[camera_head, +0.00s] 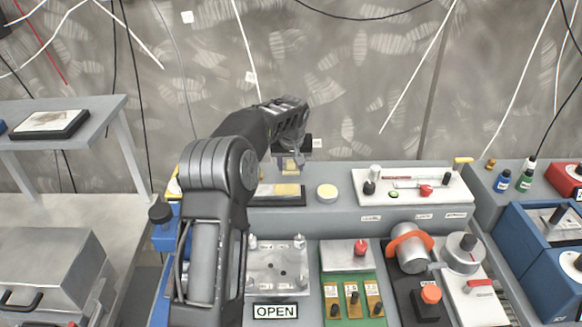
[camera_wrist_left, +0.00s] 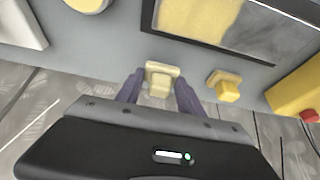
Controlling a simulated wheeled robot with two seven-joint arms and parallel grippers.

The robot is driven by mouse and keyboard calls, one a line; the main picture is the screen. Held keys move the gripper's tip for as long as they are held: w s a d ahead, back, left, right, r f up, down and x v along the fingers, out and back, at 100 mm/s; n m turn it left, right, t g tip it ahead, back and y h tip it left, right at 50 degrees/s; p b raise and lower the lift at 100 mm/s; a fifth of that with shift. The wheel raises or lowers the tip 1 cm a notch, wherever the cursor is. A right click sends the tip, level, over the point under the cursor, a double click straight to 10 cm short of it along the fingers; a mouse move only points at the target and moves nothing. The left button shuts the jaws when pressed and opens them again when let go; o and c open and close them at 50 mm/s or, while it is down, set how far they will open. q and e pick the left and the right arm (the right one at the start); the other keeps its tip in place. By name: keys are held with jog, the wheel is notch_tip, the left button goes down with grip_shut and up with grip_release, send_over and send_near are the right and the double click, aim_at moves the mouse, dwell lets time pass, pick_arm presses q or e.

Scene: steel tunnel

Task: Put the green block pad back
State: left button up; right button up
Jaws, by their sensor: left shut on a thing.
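My left gripper (camera_head: 291,165) is above the back shelf of the workbench, over the far side of a black-framed tray (camera_head: 292,202). In the left wrist view, its two purple-grey fingers (camera_wrist_left: 160,88) are shut on a small pale-yellow block with a wider plate (camera_wrist_left: 158,72). A similar yellow block (camera_wrist_left: 226,86) sits apart to the right. The black-framed tray (camera_wrist_left: 272,42) with a yellowish surface lies at the top of that view. I cannot make out a green block pad. My right gripper is in neither view.
A round cream disc (camera_head: 327,191) lies right of the tray. A white panel (camera_head: 447,187) with knobs stands further right. Below are a metal plate (camera_head: 275,272), a green switch panel (camera_head: 347,257) and an orange-ringed cylinder (camera_head: 410,252). A wall stands close behind.

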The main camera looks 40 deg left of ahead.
pick_arm(q)
jog(key=shift+f, duration=0.75)
jog(key=shift+f, duration=0.2)
jog(key=o, duration=1.2)
jog(key=shift+r, duration=0.1)
jog(key=shift+r, duration=0.1)
jog(key=shift+r, duration=0.15)
jog(key=b+v, duration=0.2)
jog(key=v, duration=0.9)
jog(key=shift+s+r, duration=0.15)
jog(key=shift+r, duration=0.25)
jog(key=shift+d+f, duration=0.1)
jog(key=shift+d, duration=0.05)
